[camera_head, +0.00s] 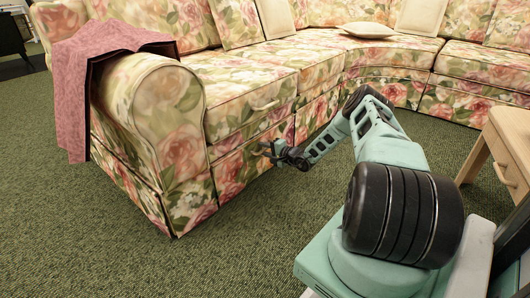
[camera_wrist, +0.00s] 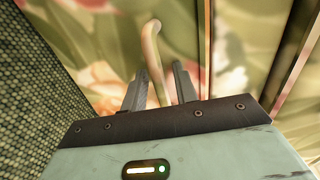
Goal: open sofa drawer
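The floral sofa (camera_head: 170,130) stands at left and centre, with panelled drawer fronts along its base. In the wrist view, a floral drawer front (camera_wrist: 105,40) fills most of the view, and a pale curved handle (camera_wrist: 153,50) stands out from it. My gripper (camera_head: 268,150) is at the sofa's lower front panel. In the wrist view my gripper (camera_wrist: 159,78) is open, with its two fingers apart and the handle's near part between them. I cannot tell whether either finger touches the handle. The drawer front looks flush with the sofa.
A pink throw (camera_head: 75,95) hangs over the sofa arm. A wooden side table (camera_head: 500,150) stands at right. Green carpet (camera_head: 110,240) is clear in front of the sofa.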

